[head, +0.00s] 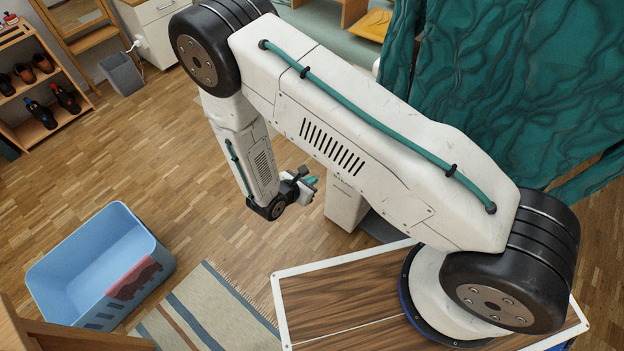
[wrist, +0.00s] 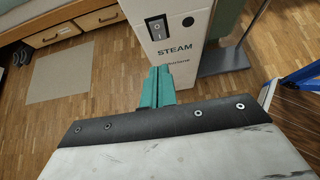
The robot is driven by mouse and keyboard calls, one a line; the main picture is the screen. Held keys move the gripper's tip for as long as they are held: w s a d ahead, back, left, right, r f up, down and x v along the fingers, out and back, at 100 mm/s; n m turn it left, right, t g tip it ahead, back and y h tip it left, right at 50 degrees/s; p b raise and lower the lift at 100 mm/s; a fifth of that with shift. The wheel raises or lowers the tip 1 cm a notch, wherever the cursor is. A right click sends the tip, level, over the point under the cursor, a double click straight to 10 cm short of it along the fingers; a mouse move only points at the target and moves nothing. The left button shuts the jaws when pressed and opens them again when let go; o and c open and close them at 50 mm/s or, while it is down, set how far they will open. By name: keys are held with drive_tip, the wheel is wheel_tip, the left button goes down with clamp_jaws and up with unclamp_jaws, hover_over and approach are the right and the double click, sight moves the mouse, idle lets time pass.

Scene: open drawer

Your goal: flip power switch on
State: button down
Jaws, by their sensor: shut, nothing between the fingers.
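I cannot tell which way the rocker is set. The white box also shows in the head view (head: 345,204), partly behind my arm, with its switch not visible there. My gripper (wrist: 158,72) has teal fingers, shut and empty. In the wrist view they appear just below the switch and the lettering, seemingly short of the box. In the head view my gripper (head: 311,183) is just left of the box.
In the head view, a teal curtain (head: 510,85) hangs behind, and a blue bin (head: 70,287) and striped rug (head: 205,312) lie front left.

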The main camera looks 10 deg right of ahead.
drive_tip(key=shift+s+a+f, duration=0.1)
drive_tip(key=shift+f, duration=0.65)
drive_tip(key=r+x, duration=0.1)
drive_tip(key=x, duration=1.2)
drive_tip(key=shift+w+d, duration=0.4)
drive_tip(key=shift+d, duration=0.1)
drive_tip(key=shift+f, duration=0.1)
